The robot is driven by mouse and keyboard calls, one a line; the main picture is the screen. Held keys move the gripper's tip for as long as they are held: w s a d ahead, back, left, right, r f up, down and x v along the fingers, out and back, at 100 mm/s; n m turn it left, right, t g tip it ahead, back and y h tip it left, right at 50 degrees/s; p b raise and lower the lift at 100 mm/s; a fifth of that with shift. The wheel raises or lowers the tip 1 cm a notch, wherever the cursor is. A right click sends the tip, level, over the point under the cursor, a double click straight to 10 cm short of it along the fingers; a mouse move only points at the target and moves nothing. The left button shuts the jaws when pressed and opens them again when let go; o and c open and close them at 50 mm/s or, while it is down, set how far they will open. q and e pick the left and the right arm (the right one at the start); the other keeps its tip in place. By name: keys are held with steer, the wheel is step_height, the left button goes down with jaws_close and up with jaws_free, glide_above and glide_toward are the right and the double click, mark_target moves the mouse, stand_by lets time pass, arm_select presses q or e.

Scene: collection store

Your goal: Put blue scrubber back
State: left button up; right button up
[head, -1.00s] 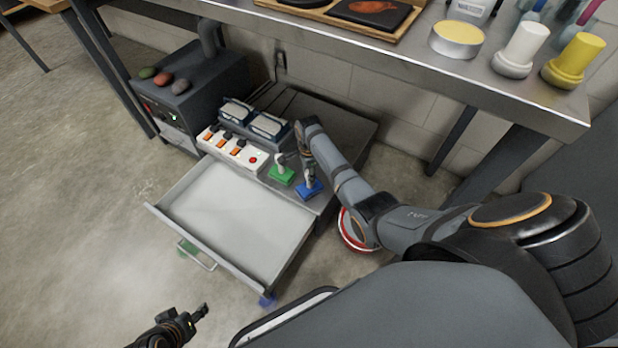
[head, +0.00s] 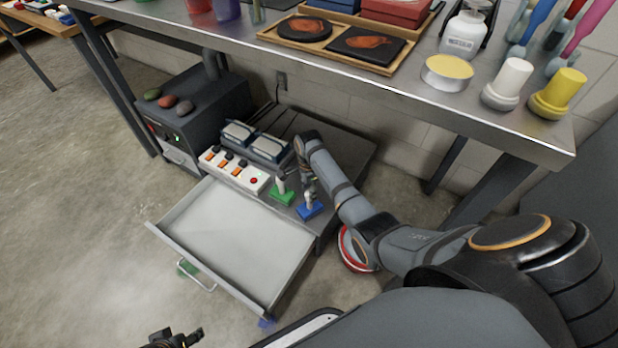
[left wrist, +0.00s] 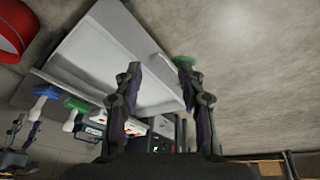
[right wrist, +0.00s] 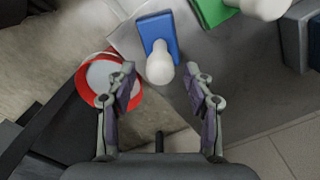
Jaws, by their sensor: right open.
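The blue scrubber (head: 311,209) has a blue block base and a pale knob handle. It stands on the grey low cabinet top, right of the green scrubber (head: 282,196). My right gripper (right wrist: 159,76) is open above the blue scrubber, with its fingers either side of the knob in the right wrist view; contact cannot be told. The blue base also shows in the right wrist view (right wrist: 157,32). An empty drawer (head: 225,235) is pulled out of the cabinet. My left gripper (head: 188,338) is low at the bottom edge; its fingers are apart and empty in the left wrist view (left wrist: 160,75).
A white switch panel (head: 235,172) and two grey-topped blocks (head: 252,141) stand behind the drawer. A red-rimmed round container (head: 352,250) is on the floor beside the cabinet. The steel workbench (head: 420,105) overhangs behind.

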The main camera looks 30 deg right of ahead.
step_height(320, 180, up, 9)
steer(key=p, duration=0.3)
steer(key=s+a+f+n, duration=0.1)
steer(key=s+f+n, duration=0.2)
steer(key=s+n, duration=0.3)
steer(key=s+a+f+n, duration=0.1)
steer(key=s+f+n, duration=0.2)
steer(key=s, duration=0.4)
arm_select(q)
steer(key=r, duration=0.1)
steer(key=s+a+r+g, duration=0.1)
steer(key=r, duration=0.1)
steer(key=r+g, duration=0.1)
steer(key=shift+s+a+r+y, duration=0.15)
steer(key=shift+a+r+y, duration=0.15)
steer(key=shift+y, duration=0.1)
arm_select(e)
steer(key=s+a+r+n+t, duration=0.1)
steer(key=s+a+r+n, duration=0.1)
steer(key=s+n, duration=0.9)
steer(key=s+r, duration=0.1)
steer(key=s, duration=0.2)
arm_select(q)
steer(key=shift+a+p, duration=0.1)
steer(key=shift+p, duration=0.4)
